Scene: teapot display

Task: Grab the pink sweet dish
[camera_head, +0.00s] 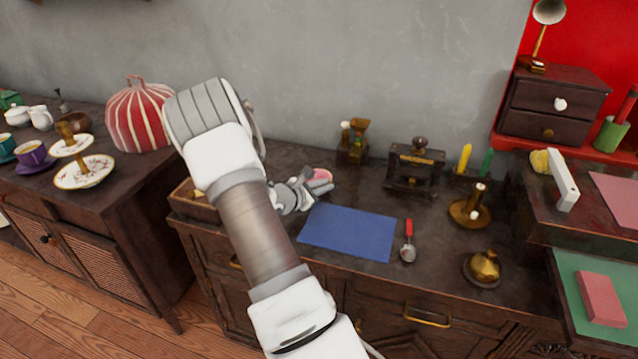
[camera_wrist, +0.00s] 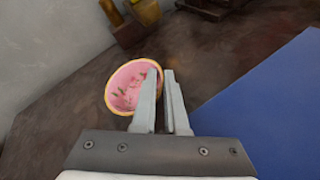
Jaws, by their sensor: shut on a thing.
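The pink sweet dish (camera_wrist: 119,90) is a small round bowl with a yellowish rim and a floral pattern inside, left of the fingers in the wrist view. In the head view only a pink part of it (camera_head: 322,174) shows beyond my gripper (camera_head: 312,188). In the wrist view my gripper (camera_wrist: 161,72) is shut on the dish's right rim, with the left finger over the inside and the right finger outside. The dish is at or close to the dark cabinet top; I cannot tell if it touches. My arm hides part of the cabinet's left side.
A blue mat (camera_head: 348,231) lies right of the dish. A brass grinder (camera_head: 355,140) and a dark machine (camera_head: 414,166) stand behind. A red-handled scoop (camera_head: 408,241) and brass pieces are at right. The grey wall (camera_head: 330,60) rises behind.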

